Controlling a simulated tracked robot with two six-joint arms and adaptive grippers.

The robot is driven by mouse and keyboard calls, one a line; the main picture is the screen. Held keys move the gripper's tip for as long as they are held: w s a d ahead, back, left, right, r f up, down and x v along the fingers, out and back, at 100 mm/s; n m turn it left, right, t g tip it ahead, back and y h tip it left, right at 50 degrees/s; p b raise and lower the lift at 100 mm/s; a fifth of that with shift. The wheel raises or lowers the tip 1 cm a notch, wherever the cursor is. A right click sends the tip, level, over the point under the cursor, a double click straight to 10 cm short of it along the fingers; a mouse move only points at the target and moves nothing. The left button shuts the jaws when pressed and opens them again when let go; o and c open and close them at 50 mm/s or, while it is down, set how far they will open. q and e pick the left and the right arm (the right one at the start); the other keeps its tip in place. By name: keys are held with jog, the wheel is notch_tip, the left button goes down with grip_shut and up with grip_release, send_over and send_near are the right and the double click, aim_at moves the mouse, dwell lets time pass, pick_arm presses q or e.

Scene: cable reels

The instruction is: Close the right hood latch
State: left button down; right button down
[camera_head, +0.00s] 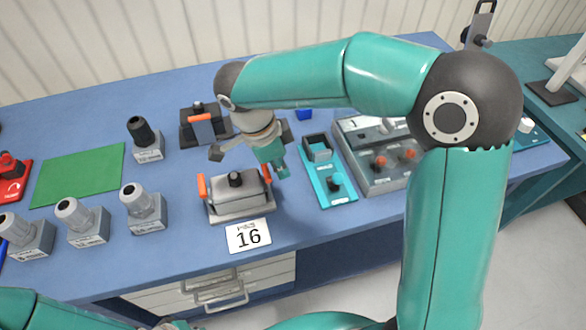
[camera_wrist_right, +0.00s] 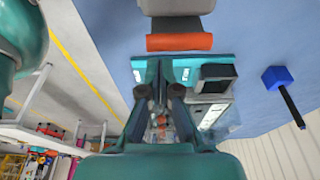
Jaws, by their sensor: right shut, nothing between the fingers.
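A grey hood (camera_head: 234,194) with a black top fitting sits on a base on the blue table, behind a card reading 16. An orange left latch (camera_head: 202,187) stands at its left end and the orange right latch (camera_head: 267,174) at its right end. My right gripper (camera_head: 283,174) is shut and empty, just right of the right latch, pointing down. In the right wrist view the orange latch (camera_wrist_right: 180,42) lies beyond the closed fingertips (camera_wrist_right: 160,65), seemingly apart from them. Whether the latch is fully seated cannot be told. My left gripper is not visible.
A teal fixture (camera_head: 328,172) and a grey panel with red knobs (camera_head: 383,160) stand to the right. Another unit with an orange handle (camera_head: 202,128) is behind. Several grey connectors (camera_head: 143,207) and a green mat (camera_head: 80,175) are left. A blue-headed item (camera_wrist_right: 277,78) lies near the back.

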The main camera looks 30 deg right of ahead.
aim_at(267, 175)
jog(key=shift+w+a+r+b, duration=0.1)
jog(key=shift+w+a+b, duration=0.1)
jog(key=shift+a, duration=0.35)
jog(key=shift+w+a+r+b, duration=0.1)
jog(key=shift+a+b, duration=0.1)
jog(key=shift+a, duration=0.55)
jog(key=shift+w+a+r+p, duration=0.1)
jog(key=shift+a+r+p, duration=0.05)
jog(key=shift+r+p, duration=0.35)
jog(key=w+a+r+p, duration=0.1)
jog(key=a+r+p, duration=0.3)
jog(key=r, duration=0.3)
jog(key=shift+a+p, duration=0.3)
jog(key=shift+p, duration=0.55)
jog(key=shift+d, duration=0.1)
